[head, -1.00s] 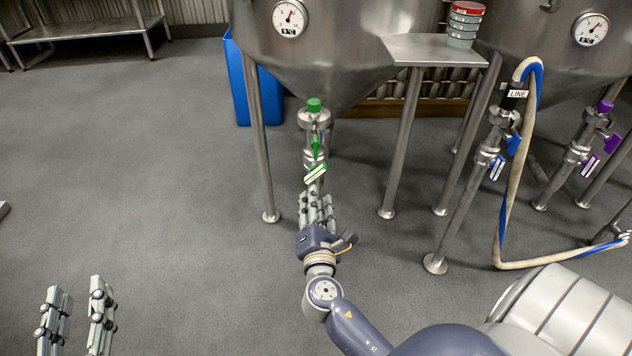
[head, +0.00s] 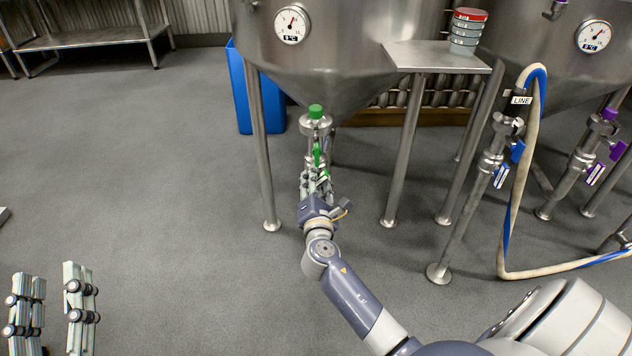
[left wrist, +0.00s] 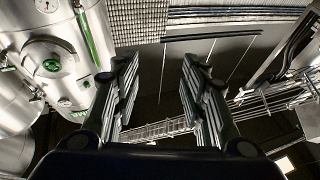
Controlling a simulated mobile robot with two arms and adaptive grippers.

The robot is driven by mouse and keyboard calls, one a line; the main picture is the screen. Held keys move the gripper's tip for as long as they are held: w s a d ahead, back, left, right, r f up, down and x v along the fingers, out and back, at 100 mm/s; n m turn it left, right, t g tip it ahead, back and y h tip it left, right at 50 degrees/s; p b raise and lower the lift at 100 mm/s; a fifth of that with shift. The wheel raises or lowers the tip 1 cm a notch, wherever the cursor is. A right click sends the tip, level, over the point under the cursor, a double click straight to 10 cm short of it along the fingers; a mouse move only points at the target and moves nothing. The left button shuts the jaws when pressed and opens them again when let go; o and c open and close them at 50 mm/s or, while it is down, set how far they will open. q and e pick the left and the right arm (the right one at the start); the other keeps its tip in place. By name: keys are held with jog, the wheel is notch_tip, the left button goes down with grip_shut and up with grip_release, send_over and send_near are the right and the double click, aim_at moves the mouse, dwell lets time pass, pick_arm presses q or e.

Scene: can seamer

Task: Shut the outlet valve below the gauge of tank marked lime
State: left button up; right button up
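A steel tank (head: 330,60) with a round gauge (head: 291,25) stands at centre. Below its cone, an outlet pipe carries a green cap (head: 316,111) and a green valve handle (head: 317,153). My right gripper (head: 316,182) is at the lower part of this outlet, just below the green handle. Its fingers overlap the pipe and a green-edged tag, so their closure and contact are unclear. My left gripper (head: 53,312) is open and empty, low at the left. In the left wrist view its fingers (left wrist: 160,95) are apart, and a tank with green markings (left wrist: 80,85) shows.
A second tank (head: 560,60) at right has purple valve handles (head: 617,150). A hose (head: 507,225) hangs near a pipe labelled LINE with blue handles (head: 517,150). Steel legs (head: 262,150) flank the outlet. A blue bin (head: 240,95) stands behind.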

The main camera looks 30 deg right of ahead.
grip_shut()
